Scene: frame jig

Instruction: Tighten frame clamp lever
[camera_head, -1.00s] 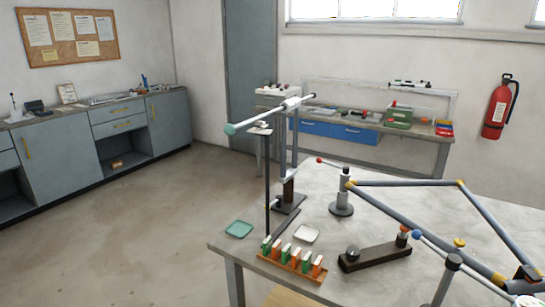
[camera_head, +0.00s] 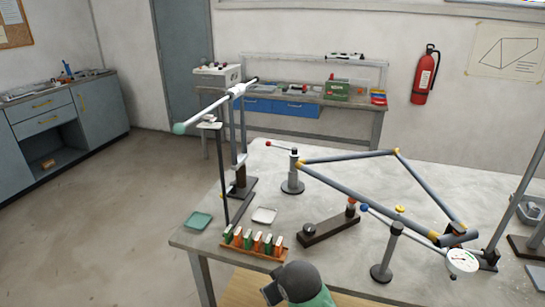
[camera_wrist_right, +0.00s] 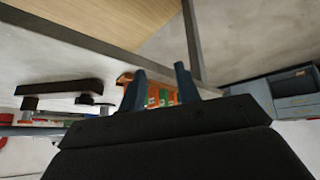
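A clamp post (camera_head: 293,178) with a red-balled lever (camera_head: 268,143) stands behind the near tube of the blue-grey frame (camera_head: 350,186). A second post (camera_head: 385,262) stands in front, with a blue-balled lever (camera_head: 364,208). I cannot tell from the views which lever is the task's. My right gripper (camera_wrist_right: 160,72) shows two dark fingers apart, with nothing held between them. Orange and green blocks (camera_wrist_right: 160,97) show beyond them. A dark, rounded arm part (camera_head: 300,280) of mine with green shows at the bottom of the head view. My left gripper is not in view.
A tall stand (camera_head: 242,140) holds a white bar with a green end. A rack of orange and green blocks (camera_head: 254,241), two small trays (camera_head: 199,221) and a dark bar with knobs (camera_head: 330,228) lie on the table. A dial gauge (camera_head: 462,261) is at right.

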